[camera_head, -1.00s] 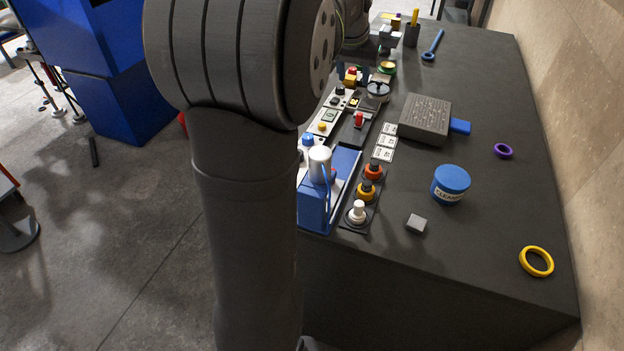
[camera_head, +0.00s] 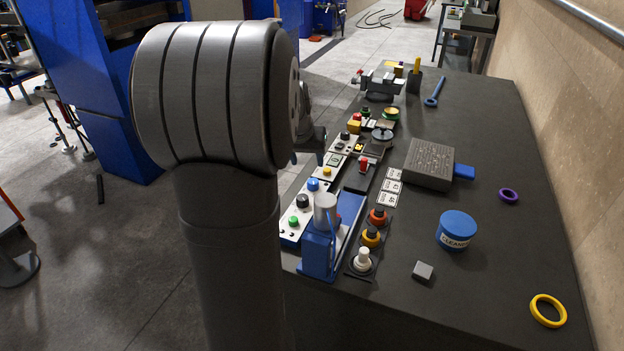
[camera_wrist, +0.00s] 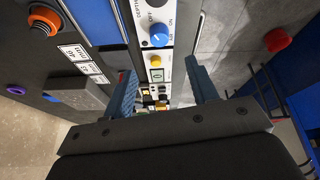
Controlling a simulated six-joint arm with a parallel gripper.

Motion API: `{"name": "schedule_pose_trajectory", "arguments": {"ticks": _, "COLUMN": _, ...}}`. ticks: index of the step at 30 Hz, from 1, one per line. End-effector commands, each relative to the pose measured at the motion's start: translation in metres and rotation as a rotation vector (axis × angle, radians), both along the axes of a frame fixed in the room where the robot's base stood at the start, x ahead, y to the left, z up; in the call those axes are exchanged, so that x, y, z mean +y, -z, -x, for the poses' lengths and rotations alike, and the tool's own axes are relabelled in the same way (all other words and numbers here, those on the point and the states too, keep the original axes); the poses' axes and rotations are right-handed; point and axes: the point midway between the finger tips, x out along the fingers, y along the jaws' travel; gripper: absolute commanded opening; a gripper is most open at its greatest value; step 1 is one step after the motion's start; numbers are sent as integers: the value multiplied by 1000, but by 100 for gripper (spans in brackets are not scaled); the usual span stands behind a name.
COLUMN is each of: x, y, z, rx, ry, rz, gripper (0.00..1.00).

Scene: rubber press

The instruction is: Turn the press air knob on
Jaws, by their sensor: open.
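The blue air knob (camera_wrist: 159,35) is on a white panel in the wrist view, with ON and OFF lettering beside it; its exact setting is too small to tell. In the head view a blue knob (camera_head: 313,184) shows on the white control strip, between a yellow button and a black knob. My gripper (camera_wrist: 160,67) is open and empty. Its two blue fingers are spread on either side of the panel strip, and the knob lies beyond the fingertips, apart from them. In the head view my gripper (camera_head: 308,158) shows partly behind my arm, just beyond the blue knob.
A yellow button (camera_wrist: 155,61) is close to the knob. A blue and silver cylinder unit (camera_head: 321,245) stands at the near end of the strip. The dark table's right side has free room around a blue-lidded tub (camera_head: 457,229).

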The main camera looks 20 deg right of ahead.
Motion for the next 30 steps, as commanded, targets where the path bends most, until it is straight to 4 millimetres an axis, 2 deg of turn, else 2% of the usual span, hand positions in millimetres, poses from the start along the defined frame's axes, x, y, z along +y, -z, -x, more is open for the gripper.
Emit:
{"name": "schedule_pose_trajectory", "arguments": {"ticks": 1, "x": -3, "y": 12, "z": -3, "rx": 5, "ry": 1, "rz": -2, "gripper": 53}}
{"name": "schedule_pose_trajectory", "arguments": {"ticks": 6, "x": -13, "y": 46, "z": -14, "rx": 4, "ry": 0, "rz": -1, "gripper": 53}}
{"name": "schedule_pose_trajectory", "arguments": {"ticks": 15, "x": -25, "y": 90, "z": -28, "rx": 1, "ry": 1, "rz": -1, "gripper": 53}}
{"name": "schedule_pose_trajectory", "arguments": {"ticks": 21, "x": -29, "y": 100, "z": -32, "rx": 0, "ry": 1, "rz": 0, "gripper": 53}}
{"name": "schedule_pose_trajectory", "arguments": {"ticks": 29, "x": -29, "y": 101, "z": -32, "rx": -1, "ry": 1, "rz": 0, "gripper": 53}}
{"name": "schedule_pose_trajectory", "arguments": {"ticks": 30, "x": -29, "y": 101, "z": -32, "rx": -1, "ry": 1, "rz": 0, "gripper": 47}}
